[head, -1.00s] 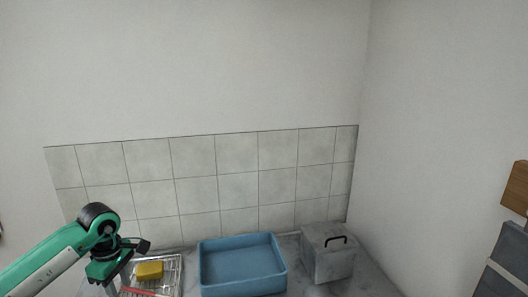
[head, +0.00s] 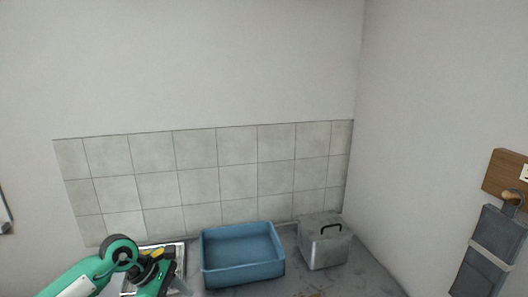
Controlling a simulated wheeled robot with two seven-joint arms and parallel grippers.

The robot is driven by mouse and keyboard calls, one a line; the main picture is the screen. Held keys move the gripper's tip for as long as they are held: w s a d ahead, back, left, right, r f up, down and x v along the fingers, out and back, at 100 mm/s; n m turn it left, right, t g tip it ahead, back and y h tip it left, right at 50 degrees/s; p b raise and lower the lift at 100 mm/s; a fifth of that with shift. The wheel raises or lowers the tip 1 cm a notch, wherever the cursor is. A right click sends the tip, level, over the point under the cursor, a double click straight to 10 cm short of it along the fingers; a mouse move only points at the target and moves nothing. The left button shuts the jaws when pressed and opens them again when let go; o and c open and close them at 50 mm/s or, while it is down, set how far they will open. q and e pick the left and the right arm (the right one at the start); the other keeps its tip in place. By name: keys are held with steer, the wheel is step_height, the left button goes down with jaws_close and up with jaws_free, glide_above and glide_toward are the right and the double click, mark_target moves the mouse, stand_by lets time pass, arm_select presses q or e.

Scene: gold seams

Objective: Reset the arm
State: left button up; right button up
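My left arm comes in from the lower left, green and black. Its gripper (head: 168,280) is over the metal wire rack (head: 126,288) and points down and to the right. I cannot tell whether its fingers are open or shut. A yellow sponge (head: 150,252) on the rack is partly hidden behind the gripper. My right gripper is not in view.
A blue basin (head: 240,277) stands right of the rack on the grey counter (head: 365,285). A grey box with a black handle (head: 325,248) stands right of it. A dark strapped item (head: 490,250) hangs from a wooden board (head: 507,172) on the right wall.

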arm_select(q)
steer(key=s+d+r+n+t+h, duration=0.4)
steer(key=d+r+n+t+h, duration=0.3)
steer(key=d+r+n+h, duration=0.5)
steer(key=w+a+f+n+t+y, duration=0.15)
steer(key=a+n+t+y, duration=0.35)
steer(key=n, duration=0.6)
steer(key=a+f+n+t+y, duration=0.25)
steer(key=n+t+y, duration=0.5)
steer(key=n, duration=0.45)
steer(key=s+a+f+n+g+y, duration=0.45)
steer(key=a+f+n+y, duration=0.25)
steer(key=f+n, duration=0.25)
steer(key=s+f+n+g, duration=0.4)
steer(key=s+f+g, duration=0.25)
steer(key=s, duration=0.45)
steer(key=s+f+n+g, duration=0.5)
steer(key=s+f+g, duration=0.15)
steer(key=s, duration=0.55)
step_height(320, 180, down, 32)
steer(key=s+a+f+g, duration=0.1)
steer(key=s+a+f, duration=0.1)
steer(key=s+f, duration=0.7)
steer(key=s+a+f+g, duration=0.1)
steer(key=s+f, duration=0.9)
steer(key=shift+a+f+m, duration=0.15)
steer(key=shift+a+m, duration=0.2)
